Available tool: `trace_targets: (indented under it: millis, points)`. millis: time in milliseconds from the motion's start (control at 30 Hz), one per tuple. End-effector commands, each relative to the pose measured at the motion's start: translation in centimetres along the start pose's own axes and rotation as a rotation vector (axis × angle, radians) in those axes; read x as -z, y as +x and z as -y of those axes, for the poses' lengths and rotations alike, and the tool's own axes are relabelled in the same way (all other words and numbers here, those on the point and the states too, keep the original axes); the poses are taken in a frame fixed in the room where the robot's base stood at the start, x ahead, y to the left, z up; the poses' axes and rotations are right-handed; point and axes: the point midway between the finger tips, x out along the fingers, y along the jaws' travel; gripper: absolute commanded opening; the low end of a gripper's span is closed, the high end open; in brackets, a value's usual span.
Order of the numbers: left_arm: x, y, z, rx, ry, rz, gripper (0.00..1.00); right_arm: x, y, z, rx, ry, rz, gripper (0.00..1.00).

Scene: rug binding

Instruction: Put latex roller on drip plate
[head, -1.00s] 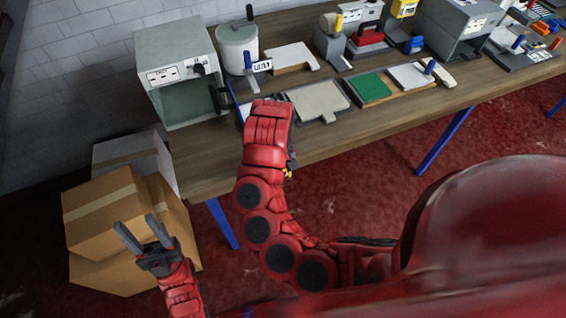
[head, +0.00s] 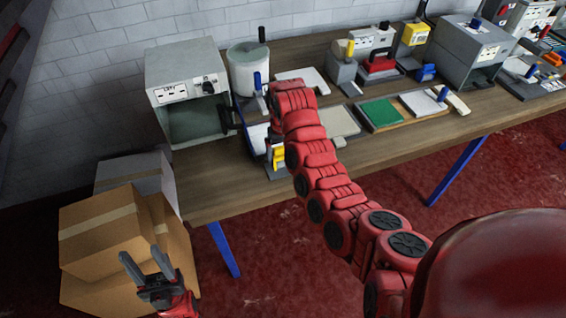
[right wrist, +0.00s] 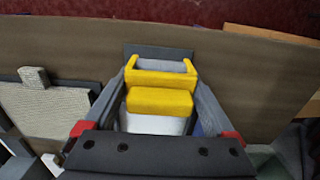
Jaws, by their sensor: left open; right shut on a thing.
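The latex roller, a yellow frame with a grey roller (right wrist: 160,66), is between the fingers of my right gripper (right wrist: 161,75) in the right wrist view. Its yellow part (head: 279,157) also shows in the head view, low at the table's front. A dark grey flat plate (right wrist: 140,50), likely the drip plate, lies under and beyond the roller; it also shows in the head view (head: 283,172). I cannot tell whether the roller touches it. My right arm hides much of this spot in the head view. My left gripper (head: 143,256) is open and empty, in front of the cardboard boxes.
A grey open-fronted machine (head: 186,85) and a white lidded pot (head: 248,68) stand at the back left. A beige textured panel (head: 341,122) and a green pad (head: 381,113) lie to the right. The table's front strip (head: 225,200) is bare wood.

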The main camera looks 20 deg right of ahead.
Motion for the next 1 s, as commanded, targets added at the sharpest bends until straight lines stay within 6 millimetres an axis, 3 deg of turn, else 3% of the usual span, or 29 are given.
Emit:
trace_targets:
  millis: [367,467,633,967,1000]
  points:
    - [-0.3,-1.9,-0.1,0.000,0.000,0.000,0.50,1.6,0.1,-0.5,0.004,0.002,-0.007,0.12]
    - [0.1,0.6,0.0,0.000,0.000,-0.001,0.50,1.3,1.3,-0.5,0.007,0.003,0.005,0.12]
    - [0.1,0.8,0.0,0.000,0.000,0.000,0.50,1.5,3.2,-0.5,0.007,0.004,-0.001,0.12]
    - [0.1,0.3,0.0,0.000,0.000,0.000,0.50,1.5,3.8,-0.4,0.006,0.003,-0.004,0.12]
    - [0.1,0.5,0.0,0.000,0.000,0.000,0.50,1.5,3.7,-0.5,0.006,0.003,-0.004,0.97]
